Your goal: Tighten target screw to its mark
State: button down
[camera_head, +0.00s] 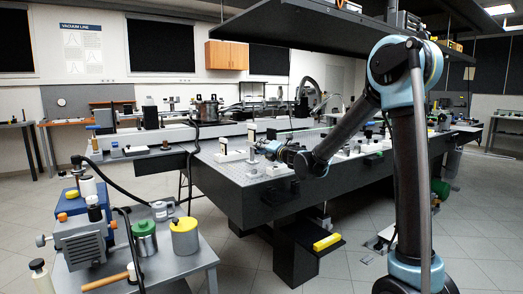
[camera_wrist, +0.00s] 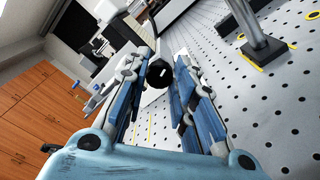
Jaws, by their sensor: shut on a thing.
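A dark round knob (camera_wrist: 160,73) with a short white line on its face sits between the fingertips of my gripper (camera_wrist: 165,67) in the wrist view. I take it to be the target screw's head. The fingers are closed around its sides. In the head view my gripper (camera_head: 262,147) is low over the perforated optical table (camera_head: 235,181), near a small upright mount (camera_head: 252,135). The screw is too small to make out there. I cannot see a separate target mark clearly.
A post on a dark base (camera_wrist: 264,52) stands on the perforated top in the wrist view, right of my fingers. A white plate (camera_head: 232,156) lies left of my gripper in the head view. A dark shelf (camera_head: 330,28) hangs above the table. A cart (camera_head: 190,254) holds canisters and a pump.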

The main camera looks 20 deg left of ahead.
jog(key=m, duration=0.4)
jog(key=shift+w+d, duration=0.2)
jog(key=shift+d, duration=0.1)
jog(key=c, duration=2.4)
grip_release()
jog(key=m, duration=0.3)
jog(key=shift+f, duration=0.15)
jog(key=c, duration=2.4)
grip_release()
jog(key=m, duration=0.4)
jog(key=shift+s+a+m, duration=0.1)
jog(key=shift+m, duration=0.3)
jog(key=c, duration=2.4)
grip_release()
jog(key=shift+a+f+m, duration=0.1)
jog(key=shift+m, duration=1.6)
jog(key=c, duration=2.4)
grip_release()
jog(key=c, duration=2.4)
grip_release()
jog(key=c, duration=1.4)
grip_release()
jog(key=shift+o, duration=0.3)
